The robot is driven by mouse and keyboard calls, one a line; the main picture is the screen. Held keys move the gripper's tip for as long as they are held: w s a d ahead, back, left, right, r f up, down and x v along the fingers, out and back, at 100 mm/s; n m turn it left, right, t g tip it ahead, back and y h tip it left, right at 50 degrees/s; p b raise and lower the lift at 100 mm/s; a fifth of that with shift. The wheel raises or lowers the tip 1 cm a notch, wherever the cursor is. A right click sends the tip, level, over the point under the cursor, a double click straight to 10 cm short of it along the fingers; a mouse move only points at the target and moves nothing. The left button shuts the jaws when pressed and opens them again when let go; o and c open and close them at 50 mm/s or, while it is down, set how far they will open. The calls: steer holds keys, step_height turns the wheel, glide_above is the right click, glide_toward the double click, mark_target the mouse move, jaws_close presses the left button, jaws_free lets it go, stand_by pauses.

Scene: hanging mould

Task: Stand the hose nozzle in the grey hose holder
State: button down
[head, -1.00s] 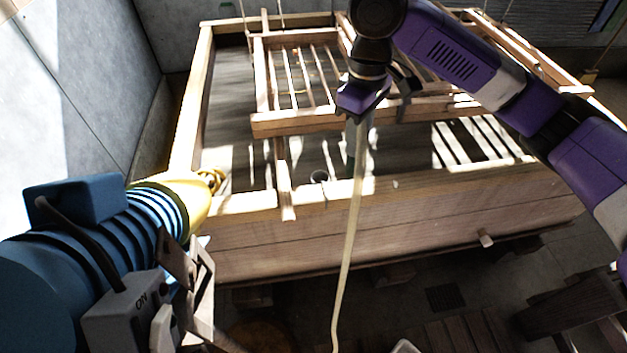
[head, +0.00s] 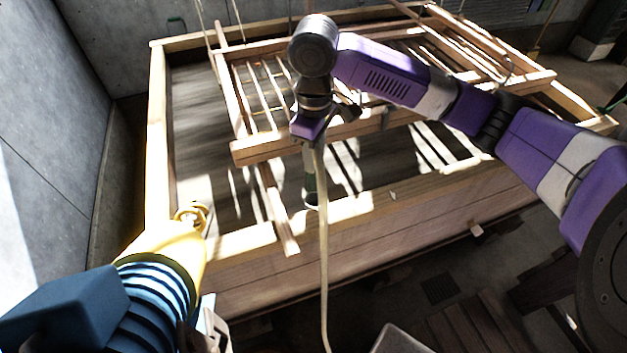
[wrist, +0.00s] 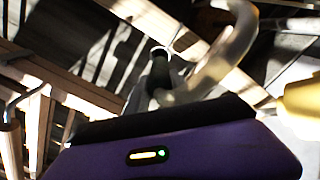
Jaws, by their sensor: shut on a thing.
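My gripper (head: 310,138) is shut on the hose nozzle, above the front rim of the wooden vat. The nozzle (head: 310,186) points down, close to upright, with its dark lower end at the rim's inner edge. The pale hose (head: 323,260) leaves it near the gripper and hangs down in front of the vat. The grey hose holder (head: 312,205) shows only as a small round edge at the nozzle's lower end. I cannot tell whether the tip is inside it or just above it. In the wrist view the dark nozzle (wrist: 160,72) and looping hose (wrist: 230,48) show beyond the gripper.
The wooden vat (head: 370,225) holds dark liquid, with a slatted wooden frame (head: 265,148) hanging over it. A concrete wall (head: 85,90) closes the left side.

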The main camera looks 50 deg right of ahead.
mark_target(314, 182)
step_height(314, 182, down, 9)
stand_by(0.5)
steer(key=shift+f, duration=0.3)
steer(key=c, duration=1.1)
jaws_free()
step_height(314, 182, up, 13)
steer(key=shift+f+b, duration=0.2)
steer(key=shift+b, duration=0.15)
